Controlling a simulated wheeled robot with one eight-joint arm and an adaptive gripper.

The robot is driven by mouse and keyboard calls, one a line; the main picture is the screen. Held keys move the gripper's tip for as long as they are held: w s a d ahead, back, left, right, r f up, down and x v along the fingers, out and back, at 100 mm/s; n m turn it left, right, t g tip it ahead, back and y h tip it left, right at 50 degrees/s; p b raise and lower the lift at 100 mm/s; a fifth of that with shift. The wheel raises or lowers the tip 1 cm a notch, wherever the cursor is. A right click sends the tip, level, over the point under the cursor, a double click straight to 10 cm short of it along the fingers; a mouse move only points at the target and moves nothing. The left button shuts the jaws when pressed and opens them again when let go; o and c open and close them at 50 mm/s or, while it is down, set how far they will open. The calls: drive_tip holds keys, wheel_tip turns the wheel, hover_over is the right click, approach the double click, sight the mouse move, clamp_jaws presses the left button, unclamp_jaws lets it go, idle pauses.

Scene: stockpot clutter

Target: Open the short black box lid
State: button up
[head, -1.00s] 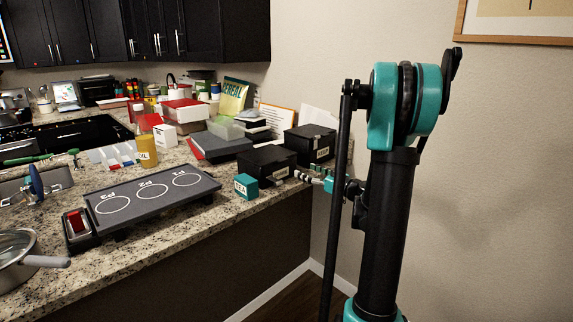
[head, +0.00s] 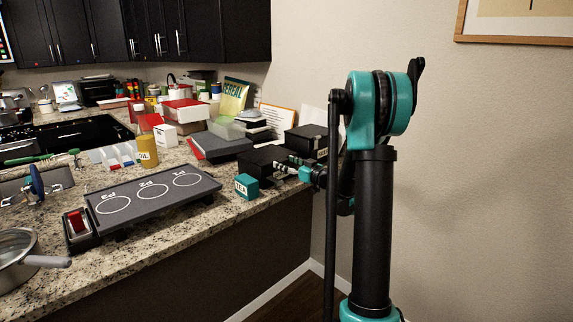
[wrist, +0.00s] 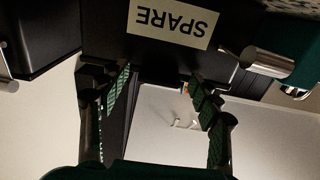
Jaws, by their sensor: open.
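The nearer black box (head: 258,160) stands on the counter beside the teal TEA box (head: 246,186). In the wrist view, its black face (wrist: 105,25) carries an upside-down SPARE label (wrist: 172,22). A second black box (head: 306,139) stands just behind it to the right; I cannot tell from height alone which one is meant by short. The nearer box's lid looks shut. My gripper (head: 287,166) is at that box's right front side. In the wrist view my gripper (wrist: 157,84) is open, its fingers apart and nothing between them, just below the label. Contact is unclear.
The dark tray with three marked circles (head: 155,192) lies left of the TEA box. A dark red-edged box (head: 220,148) and a yellow bottle (head: 147,150) stand farther back. The counter's front edge runs below my gripper, with open floor space beyond.

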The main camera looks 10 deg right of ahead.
clamp_jaws()
idle(0.3)
drive_tip(key=shift+r, duration=0.1)
